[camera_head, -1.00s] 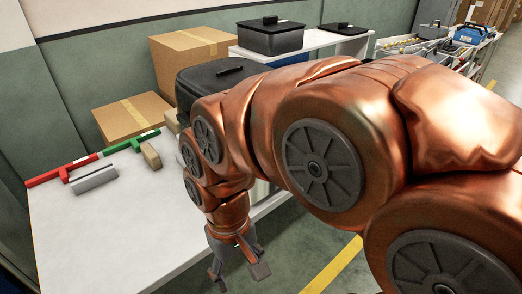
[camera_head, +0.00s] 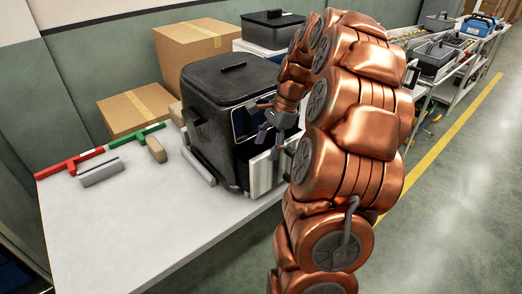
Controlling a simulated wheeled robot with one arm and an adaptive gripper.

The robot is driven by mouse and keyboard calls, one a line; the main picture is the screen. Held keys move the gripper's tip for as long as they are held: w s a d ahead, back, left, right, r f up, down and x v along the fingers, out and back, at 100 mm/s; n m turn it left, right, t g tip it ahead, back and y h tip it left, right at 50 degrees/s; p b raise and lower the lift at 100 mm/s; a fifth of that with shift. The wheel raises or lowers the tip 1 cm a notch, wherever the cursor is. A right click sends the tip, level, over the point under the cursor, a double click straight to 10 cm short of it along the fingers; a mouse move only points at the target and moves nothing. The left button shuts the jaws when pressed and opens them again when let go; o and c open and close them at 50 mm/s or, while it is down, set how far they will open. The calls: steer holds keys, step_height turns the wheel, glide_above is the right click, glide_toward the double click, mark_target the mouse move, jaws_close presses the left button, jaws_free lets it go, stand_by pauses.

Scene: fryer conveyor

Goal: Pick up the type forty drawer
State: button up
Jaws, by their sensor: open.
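A black fryer-like box (camera_head: 213,110) with a lid and a top handle stands on the white table. Its front faces right and carries a dark, shiny panel (camera_head: 243,121). Below that is a pale, ribbed front part (camera_head: 262,174), partly covered by my arm. I cannot tell which part is the type forty drawer. My gripper (camera_head: 266,138) is open close in front of the box's front, with its fingers pointing down and left. Nothing shows between the fingers. Whether they touch the box is unclear.
On the white table (camera_head: 135,222) lie a red squeegee-like tool (camera_head: 70,163), a green one (camera_head: 136,135), a grey bar (camera_head: 99,173) and a tan brush-like block (camera_head: 156,149). Cardboard boxes (camera_head: 193,48) stand behind. Racks with bins (camera_head: 440,60) line the right. The table's front left is clear.

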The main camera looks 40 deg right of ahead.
steer(key=shift+w+d+f+m+t+p, duration=0.15)
steer(key=shift+d+f+m+t+p, duration=0.15)
steer(key=shift+d+f+m+p, duration=1.15)
steer(key=shift+n, duration=0.25)
steer(key=shift+w+a+f+p, duration=0.1)
steer(key=shift+w+f, duration=0.05)
steer(key=shift+f, duration=0.7)
steer(key=shift+w+a+f+p, duration=0.1)
steer(key=shift+f, duration=0.75)
steer(key=shift+w+a+f+p, duration=0.1)
steer(key=shift+w+f, duration=0.05)
steer(key=shift+f, duration=0.7)
steer(key=shift+d, duration=0.1)
jaws_close()
